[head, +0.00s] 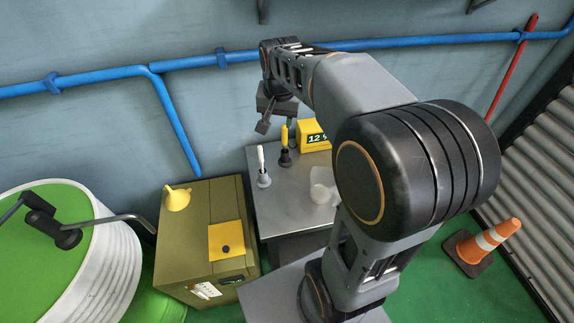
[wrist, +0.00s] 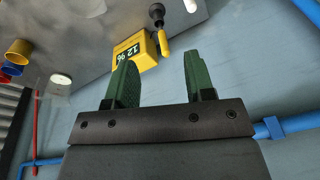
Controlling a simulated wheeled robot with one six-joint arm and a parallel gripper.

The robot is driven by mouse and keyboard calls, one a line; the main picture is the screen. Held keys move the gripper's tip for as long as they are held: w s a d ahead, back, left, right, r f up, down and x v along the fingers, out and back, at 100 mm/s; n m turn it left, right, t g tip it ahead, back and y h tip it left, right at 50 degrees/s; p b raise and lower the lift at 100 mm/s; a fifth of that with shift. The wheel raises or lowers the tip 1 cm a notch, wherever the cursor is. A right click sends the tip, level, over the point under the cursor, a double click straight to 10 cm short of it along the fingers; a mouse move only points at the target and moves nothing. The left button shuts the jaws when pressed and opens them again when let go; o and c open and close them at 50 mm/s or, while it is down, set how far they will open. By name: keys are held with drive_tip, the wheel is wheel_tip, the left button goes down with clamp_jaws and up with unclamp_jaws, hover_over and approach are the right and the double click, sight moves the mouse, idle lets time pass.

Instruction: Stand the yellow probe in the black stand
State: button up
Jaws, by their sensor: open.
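The yellow probe (head: 284,134) stands upright on the cart, its lower end at the black stand (head: 286,158). It looks seated in the stand. In the wrist view the yellow probe (wrist: 163,40) and the black stand (wrist: 156,11) line up end to end beyond my fingers. My gripper (head: 263,126) is open and empty, above and a little left of the probe in the head view. In the wrist view its two green fingers (wrist: 160,80) are well apart with nothing between them. The gripper does not appear to touch the probe.
A yellow display box (head: 314,135) stands right of the probe. A white probe (head: 261,158) in a grey stand is at its left. A whitish cup (head: 322,187) stands nearer on the cart top (head: 275,215). The wall and blue pipe (head: 350,45) lie behind.

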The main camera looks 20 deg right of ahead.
drive_tip(key=s+a+f+n+t, duration=0.1)
drive_tip(key=s+a+n, duration=0.1)
drive_tip(key=s, duration=0.5)
drive_tip(key=s+a+f+n+t, duration=0.1)
drive_tip(key=s+a+f+n, duration=0.1)
drive_tip(key=s+n, duration=0.2)
drive_tip(key=s, duration=0.3)
idle(0.7)
